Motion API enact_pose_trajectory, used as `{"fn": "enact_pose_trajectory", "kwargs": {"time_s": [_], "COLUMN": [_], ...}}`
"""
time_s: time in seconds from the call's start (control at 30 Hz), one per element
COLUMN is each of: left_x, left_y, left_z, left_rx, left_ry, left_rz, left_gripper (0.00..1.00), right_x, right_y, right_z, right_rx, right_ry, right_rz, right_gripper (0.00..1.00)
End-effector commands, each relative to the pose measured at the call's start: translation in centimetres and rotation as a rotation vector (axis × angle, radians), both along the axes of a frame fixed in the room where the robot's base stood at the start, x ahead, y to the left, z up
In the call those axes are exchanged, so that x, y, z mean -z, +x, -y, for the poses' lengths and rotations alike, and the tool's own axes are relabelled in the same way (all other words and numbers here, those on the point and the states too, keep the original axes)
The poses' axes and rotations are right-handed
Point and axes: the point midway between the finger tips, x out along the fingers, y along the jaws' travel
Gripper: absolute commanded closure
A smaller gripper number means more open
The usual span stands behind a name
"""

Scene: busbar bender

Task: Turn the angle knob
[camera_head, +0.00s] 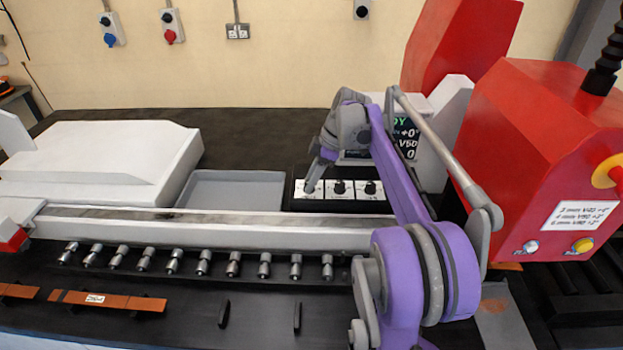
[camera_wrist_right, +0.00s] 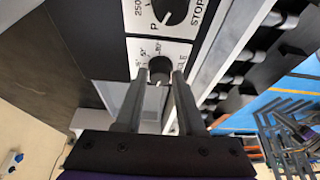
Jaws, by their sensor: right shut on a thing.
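The angle knob (camera_wrist_right: 160,69) is a small dark round knob on a white label with degree marks; the label's word is partly hidden, ending in "LE". In the head view it is the leftmost knob (camera_head: 311,187) of a row of three on a black panel. My right gripper (camera_head: 314,178) reaches down to it from above. In the right wrist view the two grey fingers (camera_wrist_right: 158,82) stand on either side of the knob, shut on it. My left gripper is out of view.
A second knob (camera_wrist_right: 172,10) with "STOP" on its label lies beside it. A grey tray (camera_head: 235,190) is left of the panel. A long pale beam (camera_head: 210,232) and several metal pins run in front. A red machine housing (camera_head: 530,150) stands at right.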

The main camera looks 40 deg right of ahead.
Motion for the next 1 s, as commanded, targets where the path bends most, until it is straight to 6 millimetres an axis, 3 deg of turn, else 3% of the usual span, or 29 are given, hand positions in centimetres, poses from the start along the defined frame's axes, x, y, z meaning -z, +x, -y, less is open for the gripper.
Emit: {"fn": "enact_pose_trajectory", "kwargs": {"time_s": [0.13, 0.17, 0.3, 0.67, 1.0], "left_x": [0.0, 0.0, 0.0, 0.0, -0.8], "left_y": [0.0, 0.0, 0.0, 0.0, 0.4], "left_z": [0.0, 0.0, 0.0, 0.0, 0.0], "left_rx": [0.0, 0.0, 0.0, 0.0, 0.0], "left_ry": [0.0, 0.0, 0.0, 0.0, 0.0], "left_rz": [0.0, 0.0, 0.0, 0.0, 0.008], "left_gripper": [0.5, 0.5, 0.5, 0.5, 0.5], "right_x": [-0.1, -0.1, 0.0, -0.4, -6.2], "right_y": [0.0, 0.0, 0.0, -0.1, -1.5], "right_z": [0.0, 0.0, 0.0, 0.2, 2.0], "right_rx": [0.001, 0.001, 0.0, 0.001, 0.003], "right_ry": [0.0, 0.0, -0.001, 0.0, -0.001], "right_rz": [0.002, 0.002, 0.001, 0.0, 0.001], "right_gripper": [1.0, 0.57, 0.32, 0.32, 0.32]}}
